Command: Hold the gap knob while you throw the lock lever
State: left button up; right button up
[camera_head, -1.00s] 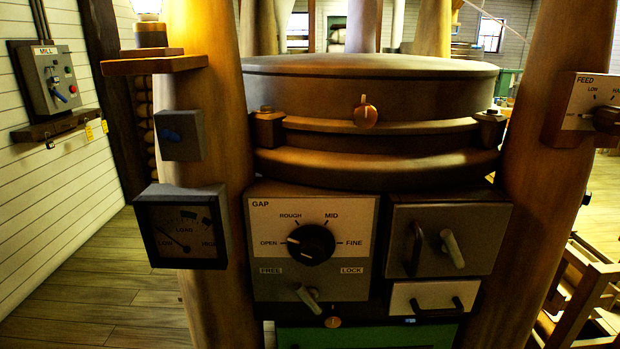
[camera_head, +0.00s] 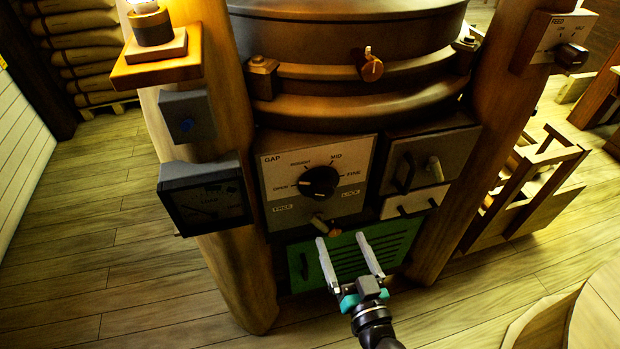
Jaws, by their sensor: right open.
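The gap knob (camera_head: 319,182) is a round black dial on the white GAP panel (camera_head: 352,152). Its white mark points toward OPEN. The lock lever (camera_head: 318,221) is a small pale metal handle below the knob, between the FREE and LOCK labels, leaning up toward the FREE side. My right gripper (camera_head: 341,239) is open and empty. Its two pale fingers point up at the panel, in front of the green slatted panel and below the lever in the picture. I see no contact with knob or lever. My left gripper is out of view.
A load gauge (camera_head: 206,200) sits left of the panel on a thick wooden post (camera_head: 240,275). Two handled doors (camera_head: 432,150) are on the right. An orange knob sits just below the lever. A wooden frame (camera_head: 520,195) stands right; the floor at left is clear.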

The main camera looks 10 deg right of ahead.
aim_at(324, 195)
jog(key=w+b, duration=0.2)
jog(key=w, duration=1.3)
jog(key=shift+w+a, duration=0.1)
jog(key=shift+a, duration=0.1)
jog(key=c, duration=1.4)
jog(key=shift+o, duration=0.2)
jog(key=shift+m+b, duration=0.3)
jog(key=m, duration=0.3)
jog(key=shift+m+b, duration=0.35)
jog(key=shift+m, duration=1.35)
